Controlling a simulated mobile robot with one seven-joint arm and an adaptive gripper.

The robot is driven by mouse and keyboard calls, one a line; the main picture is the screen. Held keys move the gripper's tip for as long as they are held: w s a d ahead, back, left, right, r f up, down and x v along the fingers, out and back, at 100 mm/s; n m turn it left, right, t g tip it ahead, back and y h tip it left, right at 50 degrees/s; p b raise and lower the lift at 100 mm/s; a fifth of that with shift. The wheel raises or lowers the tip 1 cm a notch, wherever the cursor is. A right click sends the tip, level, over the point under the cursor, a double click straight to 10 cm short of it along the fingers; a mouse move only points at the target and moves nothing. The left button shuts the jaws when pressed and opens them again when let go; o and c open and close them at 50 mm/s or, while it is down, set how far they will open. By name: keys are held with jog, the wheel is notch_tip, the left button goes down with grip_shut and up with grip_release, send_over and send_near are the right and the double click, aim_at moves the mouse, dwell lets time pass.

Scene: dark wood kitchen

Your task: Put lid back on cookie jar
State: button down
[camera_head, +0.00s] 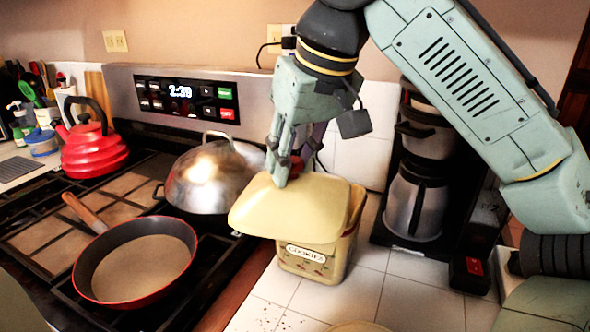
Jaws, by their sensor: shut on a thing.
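The cookie jar (316,264) is cream and brown with a "COOKIES" label, upright on the white tiled counter. Its pale yellow lid (290,208) is over the jar's top, set off to the left so that it overhangs the left side. Part of the jar's rim and wall shows to the right of the lid. My gripper (283,178) points down at the back of the lid and is shut on it. A bit of red shows behind the fingers. The exact grip point is hidden, and I cannot tell whether the lid touches the jar.
A stove on the left holds a red-rimmed pan (140,268), a domed metal pot (212,180) and a red kettle (92,146). A coffee maker (420,200) stands right of the jar. A pale round edge (356,327) shows at the bottom. Counter in front is mostly clear.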

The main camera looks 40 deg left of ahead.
jog(key=w+a+r+m+t+p, duration=0.2)
jog(key=w+m, duration=0.5)
jog(key=w, duration=0.3)
notch_tip(320, 180, down, 6)
jog(key=h+b, duration=0.1)
jog(key=b, duration=0.4)
jog(key=shift+w+f+m, duration=0.2)
jog(key=shift+w+m, duration=0.2)
jog(key=shift+w, duration=0.05)
dwell(0.6)
jog(key=shift+f+p, duration=0.15)
jog(key=shift+p, duration=0.3)
dwell(1.4)
jog(key=c, duration=1.2)
grip_release()
jog(key=shift+o, duration=0.2)
jog(key=o, duration=0.4)
jog(key=shift+o, duration=0.2)
